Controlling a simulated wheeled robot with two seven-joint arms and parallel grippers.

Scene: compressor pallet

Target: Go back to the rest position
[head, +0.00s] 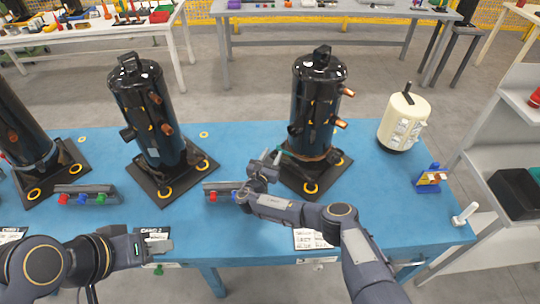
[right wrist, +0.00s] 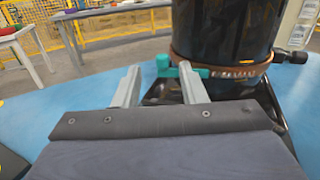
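My right gripper (head: 270,157) reaches over the blue table to the lower left side of a black compressor (head: 318,100). In the right wrist view its two grey fingers (right wrist: 158,82) are spread with a gap between them. A teal piece (right wrist: 200,72) lies just beyond the fingertips, beside a copper-coloured band around the compressor's foot; whether a finger touches it I cannot tell. My left gripper (head: 150,246) is low at the table's front edge, over a card marked for compressor 2 (head: 152,232). Its finger gap is too small to make out.
A second black compressor (head: 145,105) and a third at the left edge stand on black plates (head: 172,182). Button blocks (head: 88,195) sit in front. A cream tank (head: 403,120), a blue holder (head: 428,178) and a white bolt-like piece (head: 464,213) are at right. Grey shelving borders the right side.

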